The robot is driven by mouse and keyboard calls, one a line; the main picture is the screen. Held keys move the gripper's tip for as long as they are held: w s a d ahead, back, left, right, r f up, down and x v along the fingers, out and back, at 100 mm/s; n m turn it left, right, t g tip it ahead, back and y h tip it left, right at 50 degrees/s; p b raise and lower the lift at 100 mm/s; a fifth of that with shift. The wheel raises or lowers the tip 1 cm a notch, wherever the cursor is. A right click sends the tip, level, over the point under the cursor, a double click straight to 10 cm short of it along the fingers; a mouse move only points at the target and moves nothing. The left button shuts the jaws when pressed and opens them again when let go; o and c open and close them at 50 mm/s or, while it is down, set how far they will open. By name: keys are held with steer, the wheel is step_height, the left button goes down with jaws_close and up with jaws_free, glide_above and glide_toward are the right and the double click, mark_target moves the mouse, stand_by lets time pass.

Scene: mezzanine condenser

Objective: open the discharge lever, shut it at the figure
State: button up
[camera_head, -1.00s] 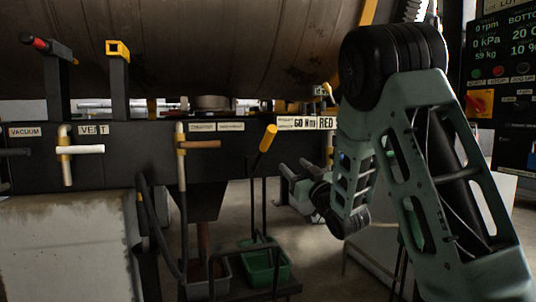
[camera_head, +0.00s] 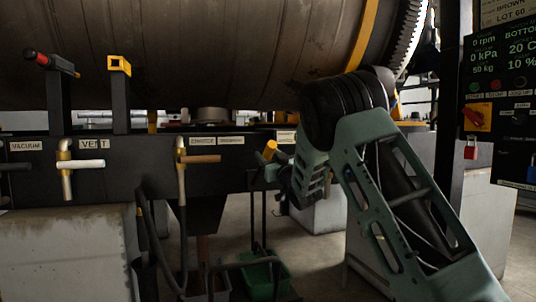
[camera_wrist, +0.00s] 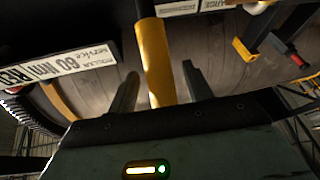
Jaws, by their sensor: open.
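The lever with the yellow grip (camera_head: 270,148) stands in front of the dark beam, and I take it for the discharge lever. In the wrist view its yellow grip (camera_wrist: 153,50) lies between the two fingers of my gripper (camera_wrist: 158,75), which is open with a gap on each side. In the head view my gripper (camera_head: 268,170) is beside the grip, partly hidden by the arm. The black panel (camera_head: 499,95) at right shows rpm, kPa, kg and other figures; the weight reads about 50 kg, its last digit unclear.
A green tub (camera_head: 262,277) stands on the floor below. White VENT handle (camera_head: 82,165) and tan handle (camera_head: 201,159) stick out at left. The large drum (camera_head: 200,50) hangs above the beam.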

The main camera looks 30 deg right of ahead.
steer(key=shift+w+r, duration=0.2)
steer(key=shift+w, duration=0.25)
